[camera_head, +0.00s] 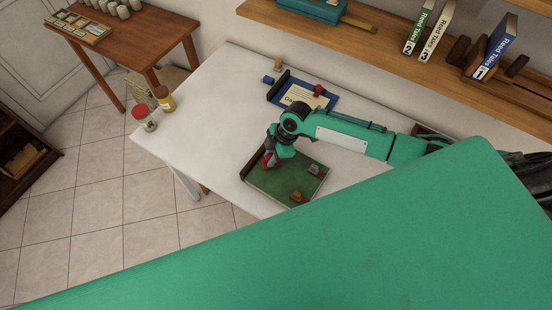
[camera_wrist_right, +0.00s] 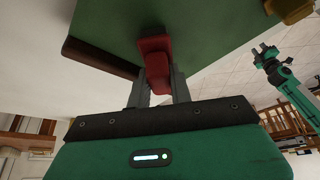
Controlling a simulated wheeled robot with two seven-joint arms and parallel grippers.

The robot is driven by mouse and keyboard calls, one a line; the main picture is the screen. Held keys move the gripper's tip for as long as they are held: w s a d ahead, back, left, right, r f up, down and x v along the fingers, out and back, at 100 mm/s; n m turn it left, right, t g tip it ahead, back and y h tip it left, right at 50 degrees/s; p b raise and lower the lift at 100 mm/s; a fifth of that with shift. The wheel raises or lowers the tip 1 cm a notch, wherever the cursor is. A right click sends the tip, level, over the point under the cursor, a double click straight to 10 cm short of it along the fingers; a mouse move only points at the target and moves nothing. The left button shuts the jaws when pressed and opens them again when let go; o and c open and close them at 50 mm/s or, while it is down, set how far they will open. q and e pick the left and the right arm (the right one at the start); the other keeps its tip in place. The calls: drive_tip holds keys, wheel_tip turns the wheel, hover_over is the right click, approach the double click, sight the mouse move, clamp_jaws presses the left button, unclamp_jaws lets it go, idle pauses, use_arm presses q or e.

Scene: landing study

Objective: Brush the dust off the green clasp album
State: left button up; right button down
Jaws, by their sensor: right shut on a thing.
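The green album (camera_head: 275,187) lies flat on the white table with a dark spine along its left edge. A brassy clasp (camera_head: 297,197) shows at its near edge, and a grey patch (camera_head: 315,170) lies on its right part. My right gripper (camera_head: 271,156) is over the album's far left part, shut on a red thing (camera_wrist_right: 155,58), probably the brush. The red thing is at the cover in the right wrist view; whether it touches cannot be told. My left gripper (camera_wrist_right: 259,49) shows in that view, away from the album, its fingers apart and empty.
A blue clipboard (camera_head: 330,101) with a paper lies behind the album. A shelf (camera_head: 375,40) with books runs along the wall. The table's left middle (camera_head: 215,120) is clear.

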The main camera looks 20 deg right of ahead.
drive_tip(key=shift+w+a+f, duration=0.1)
drive_tip(key=shift+w+a, duration=0.1)
drive_tip(key=shift+w, duration=0.1)
wheel_tip(320, 180, up, 7)
drive_tip(key=p, duration=0.6)
idle(0.5)
